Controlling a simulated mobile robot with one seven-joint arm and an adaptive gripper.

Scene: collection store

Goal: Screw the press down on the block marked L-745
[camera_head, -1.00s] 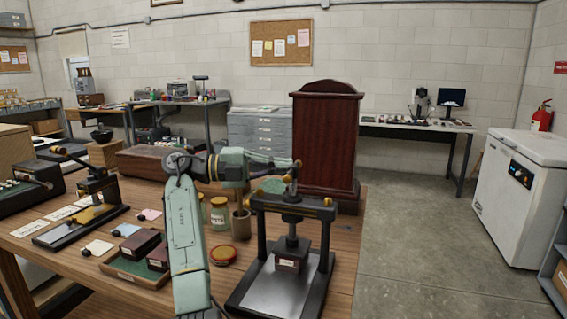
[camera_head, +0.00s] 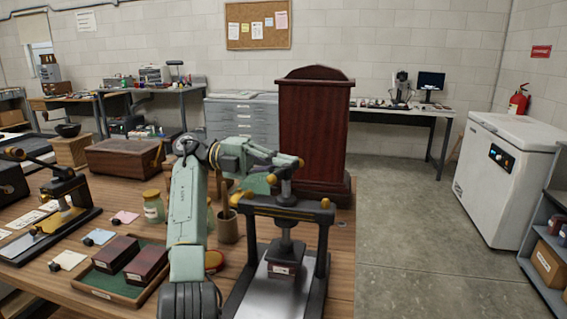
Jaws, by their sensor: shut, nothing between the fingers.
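The black press (camera_head: 322,240) stands at the table's front right, with a screw, brass-coloured fittings and a cross handle (camera_head: 299,163) with ball ends on top. A dark red block (camera_head: 284,269) with a white label sits on its plate, directly under the pressing head (camera_head: 285,248); they look in contact or nearly so. The label is too small to read. My gripper (camera_head: 282,160) is shut and empty, close beside the press handle at the top of the screw. Whether it touches the handle cannot be told, and its fingertips are hard to make out.
A green-lined tray (camera_head: 103,283) holds two dark red blocks left of my arm. Jars (camera_head: 153,206), a cup (camera_head: 228,230) and a second press (camera_head: 62,190) stand on the table. A tall mahogany case (camera_head: 312,125) rises behind the press.

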